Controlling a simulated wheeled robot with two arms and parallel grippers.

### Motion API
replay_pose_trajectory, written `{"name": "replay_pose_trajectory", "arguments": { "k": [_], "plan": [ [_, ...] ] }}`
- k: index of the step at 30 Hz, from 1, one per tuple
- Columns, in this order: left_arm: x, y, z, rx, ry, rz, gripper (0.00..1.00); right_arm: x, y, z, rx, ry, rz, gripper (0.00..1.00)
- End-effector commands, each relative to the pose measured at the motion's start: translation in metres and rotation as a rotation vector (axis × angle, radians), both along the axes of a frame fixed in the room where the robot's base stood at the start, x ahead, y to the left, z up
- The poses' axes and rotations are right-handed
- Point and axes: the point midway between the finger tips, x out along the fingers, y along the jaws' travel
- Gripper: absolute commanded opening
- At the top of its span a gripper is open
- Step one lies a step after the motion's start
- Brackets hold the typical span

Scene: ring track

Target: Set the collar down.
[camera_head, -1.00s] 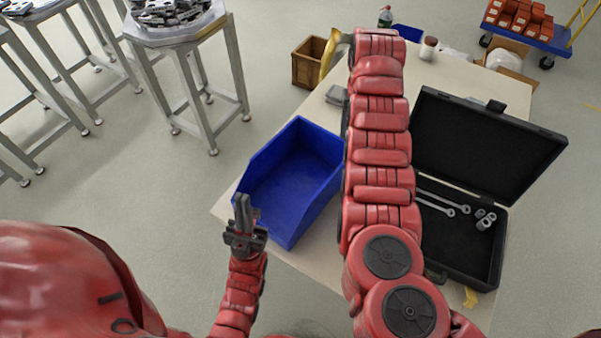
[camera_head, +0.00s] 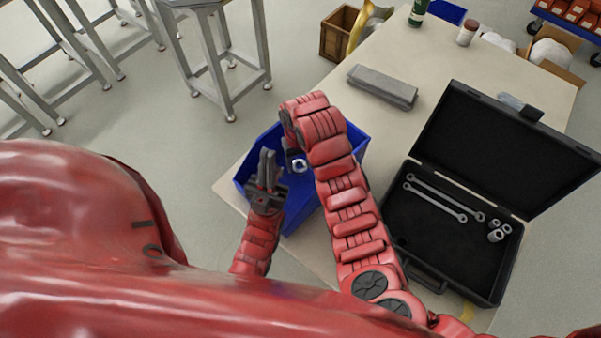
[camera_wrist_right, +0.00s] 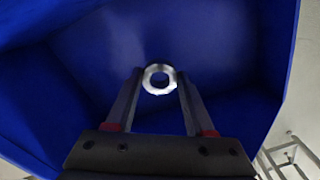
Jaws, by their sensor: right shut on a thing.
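The collar, a shiny metal ring (camera_wrist_right: 147,79), is between the fingertips of my right gripper (camera_wrist_right: 160,82) in the right wrist view. That gripper is shut on it. The collar also shows in the head view (camera_head: 299,166), over or inside the blue bin (camera_head: 350,152). The bin's blue walls surround the gripper in the wrist view; whether the collar touches the floor of the bin I cannot tell. In the head view my right forearm hides most of the right gripper and part of the bin. My left gripper (camera_head: 266,163) is at the bin's near left side, its finger gap unclear.
An open black toolbox (camera_head: 425,235) with wrenches and sockets lies right of the bin on the table (camera_head: 480,60). A grey block (camera_head: 382,88) lies behind the bin. A bottle (camera_head: 418,12) and a jar (camera_head: 467,33) stand at the far end.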

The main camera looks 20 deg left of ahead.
Motion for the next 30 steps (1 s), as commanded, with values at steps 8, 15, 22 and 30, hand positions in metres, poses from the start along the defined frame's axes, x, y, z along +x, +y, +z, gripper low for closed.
{"name": "replay_pose_trajectory", "arguments": {
  "k": [8, 15, 22, 30],
  "plan": [
    [0.0, 0.0, 0.005, 0.0, -0.001, 0.0, 0.0, 0.0, 0.0, -0.023, -0.003, 0.003, 0.0, 0.0],
    [0.0, 0.0, 0.007, 0.0, -0.001, 0.0, 0.0, 0.001, 0.0, -0.039, -0.001, -0.002, -0.001, 0.0],
    [0.0, 0.0, 0.004, 0.0, -0.001, 0.0, 0.0, 0.001, -0.001, -0.043, 0.0, -0.001, -0.001, 0.0],
    [0.0, 0.0, 0.005, 0.0, -0.001, 0.0, 0.0, 0.001, -0.001, -0.042, -0.001, -0.002, -0.001, 0.84]
  ]
}}
